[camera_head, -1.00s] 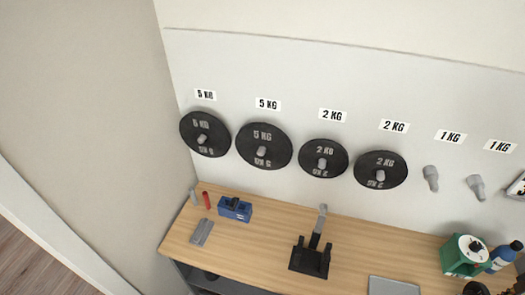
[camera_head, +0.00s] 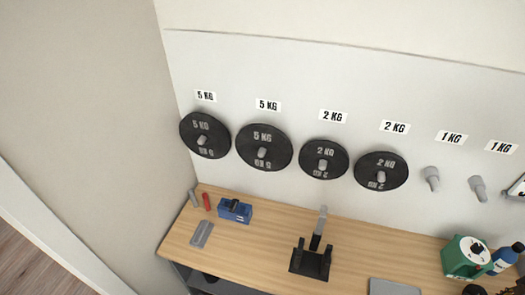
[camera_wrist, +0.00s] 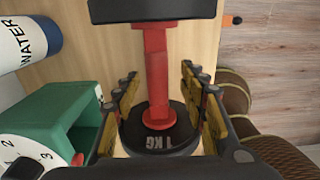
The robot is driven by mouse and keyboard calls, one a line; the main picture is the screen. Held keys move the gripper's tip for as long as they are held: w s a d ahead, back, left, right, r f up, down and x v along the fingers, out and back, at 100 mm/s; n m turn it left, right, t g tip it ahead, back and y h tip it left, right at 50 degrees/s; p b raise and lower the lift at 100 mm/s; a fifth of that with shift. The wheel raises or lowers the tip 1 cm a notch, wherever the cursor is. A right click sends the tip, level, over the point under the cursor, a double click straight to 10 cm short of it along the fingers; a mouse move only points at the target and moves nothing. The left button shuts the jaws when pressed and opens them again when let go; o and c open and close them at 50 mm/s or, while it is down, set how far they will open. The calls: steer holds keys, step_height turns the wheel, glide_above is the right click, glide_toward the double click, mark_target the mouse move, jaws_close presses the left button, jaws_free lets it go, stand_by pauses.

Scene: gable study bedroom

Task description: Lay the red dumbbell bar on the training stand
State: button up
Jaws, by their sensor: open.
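The red dumbbell bar (camera_wrist: 156,70) stands out in the wrist view between the fingers of my gripper (camera_wrist: 160,78). My gripper is open, with one finger on each side of the bar and a gap visible on both sides. A black plate marked 1 KG (camera_wrist: 160,138) is at the bar's lower end in that view, and a dark block-like part (camera_wrist: 150,10) is at its upper end. In the head view a black stand with two uprights (camera_head: 310,262), apparently the training stand, is on the wooden bench (camera_head: 270,236). No bar lies across its uprights.
A green dial device (camera_wrist: 60,112) and a water bottle (camera_wrist: 25,42) are close to my gripper's left. Black plates (camera_head: 264,147) hang on wall pegs. A blue item (camera_head: 235,210) and a grey plate (camera_head: 394,287) are on the bench, with bare wood beside the stand.

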step_height(320, 180, up, 12)
stand_by(0.6)
